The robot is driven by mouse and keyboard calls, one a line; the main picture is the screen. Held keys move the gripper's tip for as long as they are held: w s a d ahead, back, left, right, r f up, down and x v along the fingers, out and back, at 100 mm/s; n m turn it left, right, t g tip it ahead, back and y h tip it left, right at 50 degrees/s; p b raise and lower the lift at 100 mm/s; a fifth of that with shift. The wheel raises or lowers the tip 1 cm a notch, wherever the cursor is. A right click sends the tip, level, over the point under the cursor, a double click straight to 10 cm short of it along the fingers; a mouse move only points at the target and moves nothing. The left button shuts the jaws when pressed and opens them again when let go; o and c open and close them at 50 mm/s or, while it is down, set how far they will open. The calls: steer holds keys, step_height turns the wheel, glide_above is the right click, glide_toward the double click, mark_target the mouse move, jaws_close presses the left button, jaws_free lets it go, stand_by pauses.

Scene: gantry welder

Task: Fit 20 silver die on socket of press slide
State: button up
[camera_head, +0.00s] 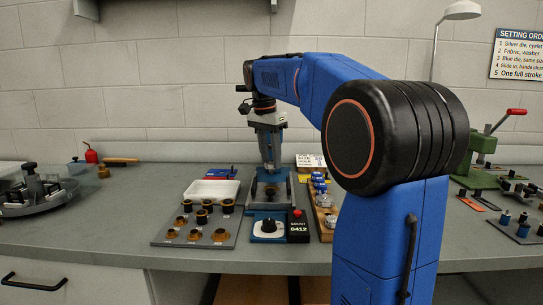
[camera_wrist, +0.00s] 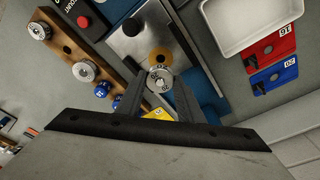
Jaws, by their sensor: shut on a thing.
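My gripper (camera_wrist: 158,86) is shut on the silver die (camera_wrist: 160,79), a round metal piece with markings on its top face. In the wrist view the die sits between the fingertips, over the metal plate of the press slide (camera_wrist: 128,42). A brass ring (camera_wrist: 160,56), which looks like the socket, shows just beyond the die and is partly covered by it. I cannot tell whether the die touches the ring. In the head view my gripper (camera_head: 269,166) points down over the press (camera_head: 268,205), and the die is too small to make out.
A wooden rack (camera_wrist: 75,45) with silver and blue dies stands beside the press. A white tray (camera_head: 212,191) and a board with brass-coloured pieces (camera_head: 196,236) lie left of it. Red (camera_wrist: 268,45) and blue cards (camera_wrist: 273,75) lie near the tray. A green press (camera_head: 478,165) stands right.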

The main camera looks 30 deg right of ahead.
steer(key=shift+f, duration=2.2)
steer(key=shift+f, duration=1.3)
steer(key=o, duration=1.3)
steer(key=shift+o, duration=0.2)
